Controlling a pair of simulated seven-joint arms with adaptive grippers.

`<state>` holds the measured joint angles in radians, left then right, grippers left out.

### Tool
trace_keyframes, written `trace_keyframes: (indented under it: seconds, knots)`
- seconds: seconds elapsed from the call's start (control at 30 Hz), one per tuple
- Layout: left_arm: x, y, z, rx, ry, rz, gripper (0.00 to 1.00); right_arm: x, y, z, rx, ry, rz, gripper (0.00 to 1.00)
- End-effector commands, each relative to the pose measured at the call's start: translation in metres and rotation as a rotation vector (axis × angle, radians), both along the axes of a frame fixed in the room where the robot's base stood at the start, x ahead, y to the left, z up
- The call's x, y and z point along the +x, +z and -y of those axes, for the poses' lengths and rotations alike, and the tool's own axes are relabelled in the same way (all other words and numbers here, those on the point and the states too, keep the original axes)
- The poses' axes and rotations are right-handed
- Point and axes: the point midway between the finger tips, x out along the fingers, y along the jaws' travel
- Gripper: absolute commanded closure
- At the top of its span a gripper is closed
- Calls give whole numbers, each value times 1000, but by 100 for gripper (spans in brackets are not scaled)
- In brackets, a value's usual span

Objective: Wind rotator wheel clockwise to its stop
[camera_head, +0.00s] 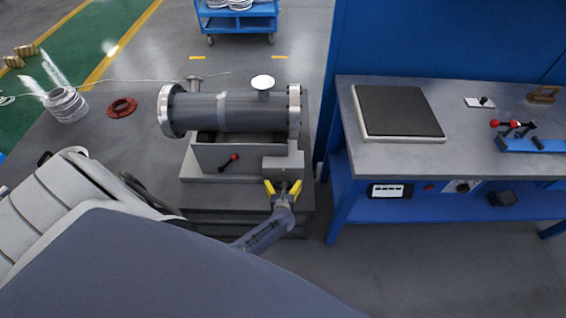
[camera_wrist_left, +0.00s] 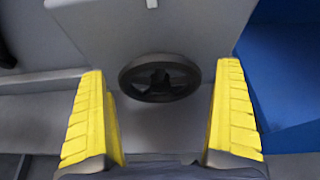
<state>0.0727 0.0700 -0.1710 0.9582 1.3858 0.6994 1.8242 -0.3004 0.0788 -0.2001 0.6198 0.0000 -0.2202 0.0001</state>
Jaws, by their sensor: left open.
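The rotator wheel is a small black handwheel with spokes, on the grey face of the machine's end block. In the left wrist view the wheel (camera_wrist_left: 160,78) lies between and just beyond the two yellow fingertips. My left gripper (camera_wrist_left: 165,115) is open around empty space, its fingers on either side of the wheel and apart from it. In the head view my left gripper (camera_head: 284,188) is at the lower front of the end block (camera_head: 284,164), where it mostly hides the wheel. A flanged grey cylindrical shell (camera_head: 240,112) lies horizontally above on the stand. My right gripper is not in view.
A red-knobbed lever (camera_head: 233,158) is on the stand's front, left of my gripper. A blue workbench (camera_head: 452,165) stands close on the right. A blue cart (camera_head: 237,14) stands behind.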

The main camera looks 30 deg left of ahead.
Motion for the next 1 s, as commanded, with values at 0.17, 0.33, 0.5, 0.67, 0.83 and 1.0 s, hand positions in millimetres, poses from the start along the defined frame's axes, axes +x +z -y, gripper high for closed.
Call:
trace_keyframes:
  seconds: [0.17,0.33,0.5,0.67,0.83,1.0]
  knots:
    - [0,0,0,0,0,0,8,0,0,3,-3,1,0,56]
    - [0,0,0,0,0,0,28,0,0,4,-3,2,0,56]
    - [0,0,0,0,0,0,48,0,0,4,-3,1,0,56]
    - [0,0,0,2,1,-3,54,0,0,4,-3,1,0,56]
    - [-1,-1,1,35,2,-24,55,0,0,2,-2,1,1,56]
    - [0,-1,1,119,2,-75,55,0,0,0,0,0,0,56]
